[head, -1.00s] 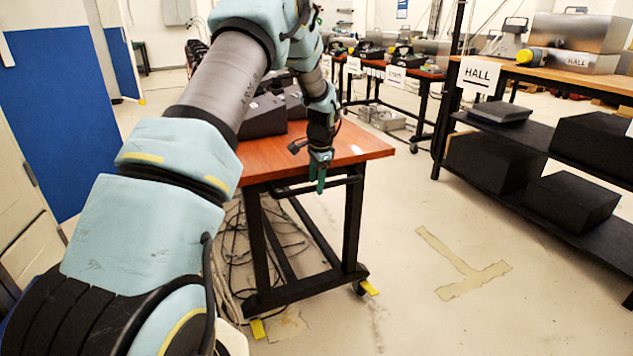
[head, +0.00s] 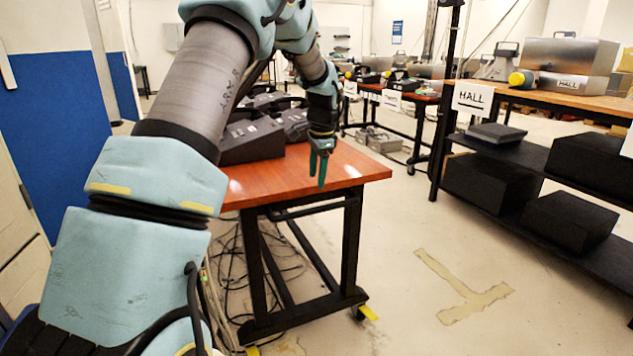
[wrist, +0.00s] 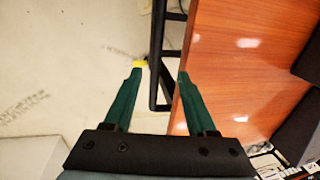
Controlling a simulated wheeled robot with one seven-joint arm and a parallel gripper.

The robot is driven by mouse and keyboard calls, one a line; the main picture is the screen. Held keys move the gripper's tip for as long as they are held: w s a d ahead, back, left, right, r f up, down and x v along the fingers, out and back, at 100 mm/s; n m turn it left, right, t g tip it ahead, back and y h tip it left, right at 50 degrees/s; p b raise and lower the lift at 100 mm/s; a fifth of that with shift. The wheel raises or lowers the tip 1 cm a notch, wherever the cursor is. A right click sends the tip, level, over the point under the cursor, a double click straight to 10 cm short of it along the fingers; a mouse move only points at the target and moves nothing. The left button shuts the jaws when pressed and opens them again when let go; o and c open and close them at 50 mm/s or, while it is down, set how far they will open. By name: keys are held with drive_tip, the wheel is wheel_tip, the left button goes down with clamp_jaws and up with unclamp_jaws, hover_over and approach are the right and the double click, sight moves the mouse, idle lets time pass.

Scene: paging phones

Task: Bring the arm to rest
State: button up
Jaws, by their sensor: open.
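My gripper (head: 318,180) points down by the front right part of a wooden-topped cart (head: 345,165) in the head view. In the wrist view my gripper (wrist: 157,75) has its two green fingers spread wide with nothing between them. The cart's tabletop (wrist: 245,55) lies to the right below it, and its dark frame bar shows between the fingers. My arm reaches across the left of the head view and bends down at the wrist. The exact height of the fingertips above the cart is hard to tell.
Black phone units (head: 250,138) stand on the cart behind my gripper. A shelf (head: 540,158) with a HALL sign (head: 473,97) stands at the right. Another table (head: 405,95) with phones is at the back. The floor (head: 420,230) between cart and shelf is clear.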

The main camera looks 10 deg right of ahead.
drive_tip(key=s+a+r+n+p, duration=0.3)
drive_tip(key=s+a+n, duration=0.2)
drive_tip(key=s+a, duration=0.3)
drive_tip(key=s+a+r+n+p, duration=0.4)
drive_tip(key=s+a+n, duration=0.1)
drive_tip(key=s+a, duration=0.4)
drive_tip(key=s+a+r+n+p, duration=0.3)
drive_tip(key=s+a+r+n, duration=0.1)
drive_tip(key=s+a, duration=0.4)
drive_tip(key=shift+s+a+n+g+h+p, duration=0.15)
drive_tip(key=shift+s+n+g+h+p, duration=0.2)
drive_tip(key=shift+s, duration=0.2)
drive_tip(key=shift+c, duration=0.4)
